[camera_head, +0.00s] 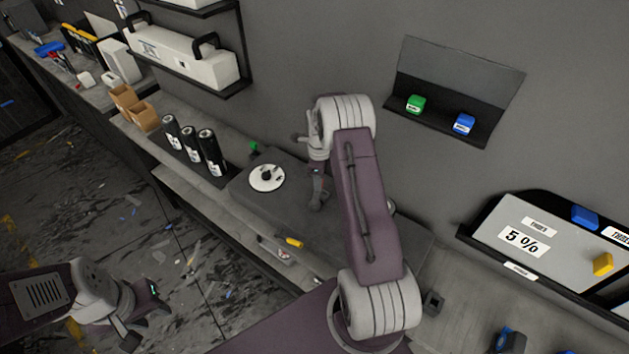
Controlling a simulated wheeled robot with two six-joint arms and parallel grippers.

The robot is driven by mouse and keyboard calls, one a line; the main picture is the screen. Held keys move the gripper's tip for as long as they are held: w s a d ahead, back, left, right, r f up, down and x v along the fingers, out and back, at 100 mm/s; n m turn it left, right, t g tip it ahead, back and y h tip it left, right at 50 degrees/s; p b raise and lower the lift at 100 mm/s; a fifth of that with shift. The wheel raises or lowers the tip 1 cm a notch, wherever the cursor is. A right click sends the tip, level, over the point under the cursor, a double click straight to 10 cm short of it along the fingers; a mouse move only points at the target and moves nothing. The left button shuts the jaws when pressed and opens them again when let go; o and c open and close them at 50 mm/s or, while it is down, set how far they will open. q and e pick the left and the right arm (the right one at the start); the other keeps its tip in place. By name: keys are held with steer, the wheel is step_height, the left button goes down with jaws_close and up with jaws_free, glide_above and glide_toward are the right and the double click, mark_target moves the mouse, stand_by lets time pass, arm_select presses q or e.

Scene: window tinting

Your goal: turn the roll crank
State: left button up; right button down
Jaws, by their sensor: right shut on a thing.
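A dark grey box-like unit (283,208) sits on the wall bench in the middle of the head view. A white disc (266,178) with a black hub lies on its top. My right gripper (317,203) points down over the unit, just right of the disc. It is shut on a small part that I take to be the roll crank; the fingers and my arm mostly hide it. My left gripper (146,313) hangs over the floor at lower left, empty, with its fingers seemingly apart, far from the unit.
Several black rolls (191,141) stand on the bench left of the unit. A yellow-handled tool (290,242) lies in front of it.

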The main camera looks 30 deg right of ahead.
steer(key=shift+s+d+r+m, duration=0.1)
steer(key=shift+s+d+m, duration=0.15)
steer(key=shift+m, duration=0.4)
steer(key=shift+s+d+r+m, duration=0.1)
steer(key=shift+d+m, duration=0.1)
steer(key=shift+m, duration=0.45)
steer(key=c, duration=1.4)
jaws_free()
steer(key=shift+c, duration=0.2)
steer(key=shift+o, duration=0.6)
steer(key=shift+s+f, duration=0.1)
step_height(320, 180, up, 9)
steer(key=shift+r+b, duration=0.1)
steer(key=shift+b, duration=0.9)
